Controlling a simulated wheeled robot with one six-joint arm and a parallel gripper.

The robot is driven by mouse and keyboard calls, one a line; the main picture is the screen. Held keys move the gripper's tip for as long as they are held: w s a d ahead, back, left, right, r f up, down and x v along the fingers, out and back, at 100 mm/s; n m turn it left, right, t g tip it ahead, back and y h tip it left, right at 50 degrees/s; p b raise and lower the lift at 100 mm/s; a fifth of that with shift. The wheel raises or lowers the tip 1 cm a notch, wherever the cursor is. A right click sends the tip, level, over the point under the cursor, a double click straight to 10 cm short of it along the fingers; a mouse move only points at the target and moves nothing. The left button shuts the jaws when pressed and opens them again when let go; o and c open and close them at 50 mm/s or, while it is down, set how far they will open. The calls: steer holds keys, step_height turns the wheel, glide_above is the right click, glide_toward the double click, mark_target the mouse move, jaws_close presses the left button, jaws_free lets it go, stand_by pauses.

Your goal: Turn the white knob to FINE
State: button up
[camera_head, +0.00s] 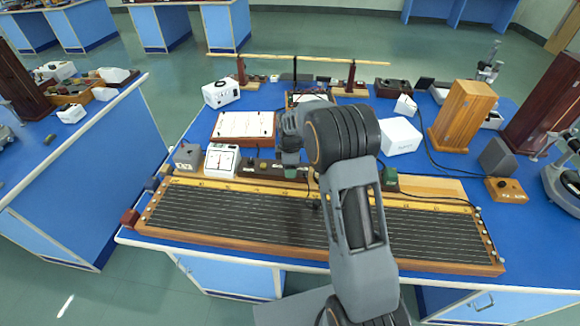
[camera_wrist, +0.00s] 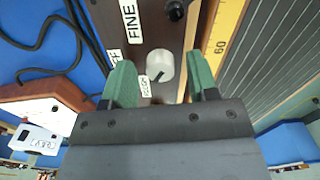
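The white knob (camera_wrist: 160,66) sits on a dark brown wooden panel (camera_wrist: 157,28) in the wrist view. A dark pointer line on it points down and left, toward a small white label (camera_wrist: 146,86) that is hard to read. The FINE label (camera_wrist: 130,20) is above and left of the knob, and the OFF label (camera_wrist: 114,60) is to its left. My gripper (camera_wrist: 158,62) is open, its green fingers on either side of the knob with visible gaps. In the head view my gripper is low over the dark strip behind the wired board; the knob cannot be made out there.
The long wired board (camera_head: 250,213) lies in front, its yellow scale beside my right finger in the wrist view. A black terminal (camera_wrist: 175,10) stands on the panel above the knob. A white meter (camera_head: 221,160) and black cables (camera_wrist: 70,35) are nearby.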

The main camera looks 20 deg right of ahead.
steer(key=c, duration=0.9)
steer(key=m+b, duration=0.1)
steer(key=m, duration=0.3)
steer(key=shift+m, duration=0.4)
steer(key=m+b, duration=0.1)
steer(key=m, duration=0.4)
steer(key=shift+m, duration=0.3)
steer(key=m, duration=0.7)
steer(key=shift+b, duration=0.3)
steer(key=m, duration=0.6)
steer(key=shift+r+m, duration=0.1)
steer(key=shift+m, duration=0.3)
